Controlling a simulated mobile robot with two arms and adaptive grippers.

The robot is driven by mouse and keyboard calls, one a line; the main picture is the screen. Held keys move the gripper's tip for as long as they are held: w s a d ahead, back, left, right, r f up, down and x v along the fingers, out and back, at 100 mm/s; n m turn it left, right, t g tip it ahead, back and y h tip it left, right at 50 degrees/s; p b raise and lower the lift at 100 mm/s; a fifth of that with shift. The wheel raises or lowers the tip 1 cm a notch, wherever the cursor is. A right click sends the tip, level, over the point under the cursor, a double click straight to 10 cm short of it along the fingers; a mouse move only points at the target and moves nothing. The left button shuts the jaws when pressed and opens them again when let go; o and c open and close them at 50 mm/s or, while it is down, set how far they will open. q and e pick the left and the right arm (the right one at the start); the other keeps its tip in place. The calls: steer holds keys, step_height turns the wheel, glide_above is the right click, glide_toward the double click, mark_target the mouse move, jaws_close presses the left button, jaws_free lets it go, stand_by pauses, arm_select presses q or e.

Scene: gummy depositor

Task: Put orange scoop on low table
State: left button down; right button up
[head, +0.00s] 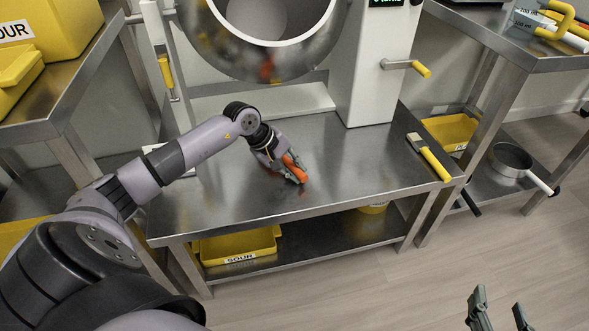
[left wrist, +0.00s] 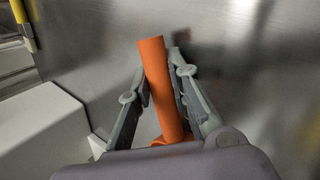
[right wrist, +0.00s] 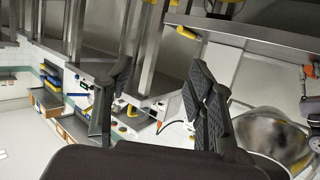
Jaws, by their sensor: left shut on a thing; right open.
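The orange scoop (left wrist: 160,85) is held in my left gripper (head: 296,172); its orange handle stands between the two fingers in the left wrist view. In the head view the scoop (head: 290,162) shows only in part, over the low table (head: 222,198). The gripper is low above the steel tabletop, in front of the depositor drum. Whether the scoop touches the top, I cannot tell. My right gripper (head: 500,312) is open and empty, at the bottom right of the head view, away from the table.
A yellow-handled brush (head: 429,157) lies at the table's right end. The white machine column (head: 372,75) stands at the back. A yellow bin (head: 240,247) sits on the lower shelf. A metal pot (head: 509,160) is on the right. The tabletop's middle and front are clear.

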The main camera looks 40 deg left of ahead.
arm_select(q)
steer(key=c, duration=1.5)
jaws_free()
steer(key=shift+f, duration=0.1)
